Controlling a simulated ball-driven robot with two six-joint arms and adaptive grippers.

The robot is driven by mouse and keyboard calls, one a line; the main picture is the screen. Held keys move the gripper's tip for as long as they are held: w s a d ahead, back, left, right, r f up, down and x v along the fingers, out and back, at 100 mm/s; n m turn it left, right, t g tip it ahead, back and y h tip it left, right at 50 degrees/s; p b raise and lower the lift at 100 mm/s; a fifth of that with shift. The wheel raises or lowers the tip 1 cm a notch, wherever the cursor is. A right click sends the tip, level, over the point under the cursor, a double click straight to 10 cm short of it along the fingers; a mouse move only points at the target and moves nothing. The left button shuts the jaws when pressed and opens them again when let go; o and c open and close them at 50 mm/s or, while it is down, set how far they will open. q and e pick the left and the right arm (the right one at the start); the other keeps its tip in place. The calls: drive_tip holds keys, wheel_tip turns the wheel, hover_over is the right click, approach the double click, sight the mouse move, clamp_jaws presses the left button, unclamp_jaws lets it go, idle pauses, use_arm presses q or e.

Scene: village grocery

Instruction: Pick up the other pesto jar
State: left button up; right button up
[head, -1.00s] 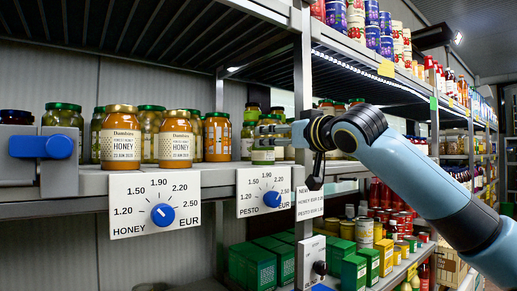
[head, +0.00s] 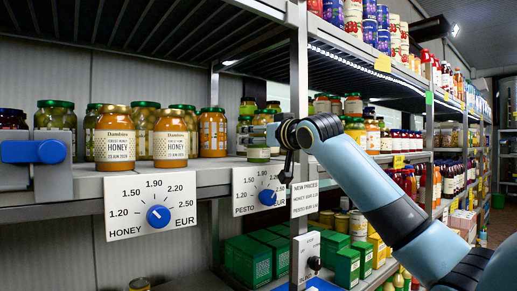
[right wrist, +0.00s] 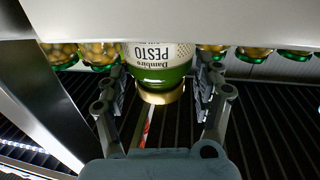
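The pesto jar (right wrist: 160,62), with a green and cream label and a gold lid, appears upside down in the right wrist view, between the two fingers of my right gripper (right wrist: 160,85). The fingers are spread on either side of it, close to the glass; firm contact does not show. In the head view my right gripper (head: 268,134) reaches in from the right across the pesto jar (head: 258,153), which stands upright on the shelf behind the pesto price dial (head: 259,189). The fingers partly hide it. My left gripper is not in view.
Honey jars (head: 115,140) and green-lidded jars (head: 55,116) stand on the shelf to the left. A shelf post (head: 299,90) rises close to my right arm. The honey dial (head: 151,205) hangs on the shelf edge. Green boxes (head: 247,258) fill the lower shelf.

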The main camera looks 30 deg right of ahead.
drive_tip(key=shift+r, duration=0.1)
drive_tip(key=c, duration=1.2)
